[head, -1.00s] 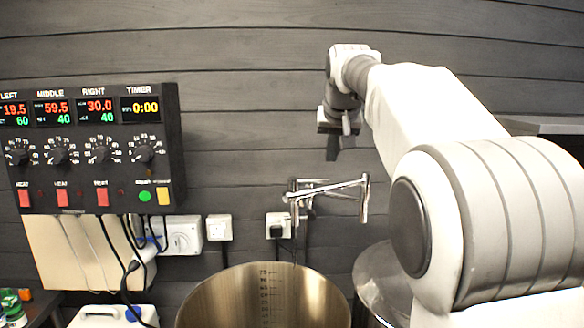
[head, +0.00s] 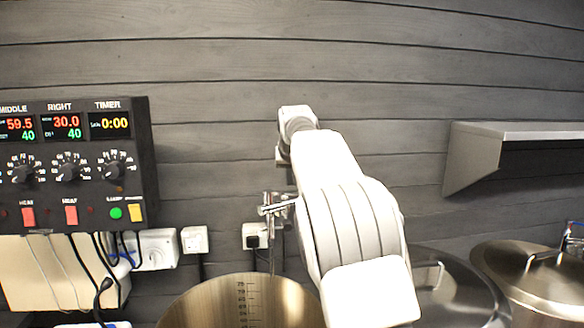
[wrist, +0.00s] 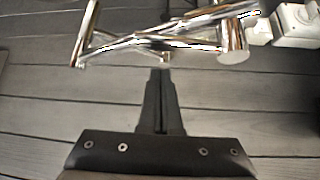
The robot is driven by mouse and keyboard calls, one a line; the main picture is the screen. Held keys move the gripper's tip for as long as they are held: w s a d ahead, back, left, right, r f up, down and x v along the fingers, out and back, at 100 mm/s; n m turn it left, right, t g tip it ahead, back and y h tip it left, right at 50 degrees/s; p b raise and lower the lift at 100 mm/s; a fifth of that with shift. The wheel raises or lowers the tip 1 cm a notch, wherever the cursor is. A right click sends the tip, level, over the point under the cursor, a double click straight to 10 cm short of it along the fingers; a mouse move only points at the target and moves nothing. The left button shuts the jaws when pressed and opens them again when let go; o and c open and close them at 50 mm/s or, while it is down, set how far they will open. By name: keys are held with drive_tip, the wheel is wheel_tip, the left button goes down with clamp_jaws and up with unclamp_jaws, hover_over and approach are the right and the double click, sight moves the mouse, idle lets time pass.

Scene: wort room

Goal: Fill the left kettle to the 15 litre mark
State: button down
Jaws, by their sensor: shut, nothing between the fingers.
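The left kettle (head: 190,306) is the open steel one at the bottom of the head view. A dark litre scale runs down its inner wall; its floor and any water are hidden. A chrome tap (head: 273,204) is on the wall behind it, its right part hidden by my arm. A thin vertical line runs below the tap; I cannot tell if it is water. The tap (wrist: 165,45) also crosses the top of the wrist view. My gripper (wrist: 160,74) is shut and empty, its fingertips pointing at the tap with a small apparent gap. My arm hides the fingers in the head view.
A control panel (head: 78,170) with displays, knobs and red switches hangs at left. Sockets (head: 195,240) and cables are below it. Two lidded kettles, the nearer (head: 450,290) and the far right one (head: 540,275), stand right of my arm. A steel shelf (head: 520,135) juts from the wall.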

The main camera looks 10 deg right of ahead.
drive_tip(key=s, duration=0.3)
drive_tip(key=shift+s+a+f, duration=0.15)
drive_tip(key=shift+s+a, duration=0.05)
drive_tip(key=shift+s, duration=0.1)
drive_tip(key=shift+s+b, duration=0.1)
drive_tip(key=shift+b, duration=0.2)
drive_tip(key=shift+s+a+b, duration=0.15)
drive_tip(key=shift+s+b, duration=0.2)
drive_tip(key=shift+s, duration=0.35)
drive_tip(key=b+v, duration=0.1)
drive_tip(key=v, duration=1.6)
drive_tip(key=shift+r+b, duration=0.2)
drive_tip(key=shift+b, duration=0.1)
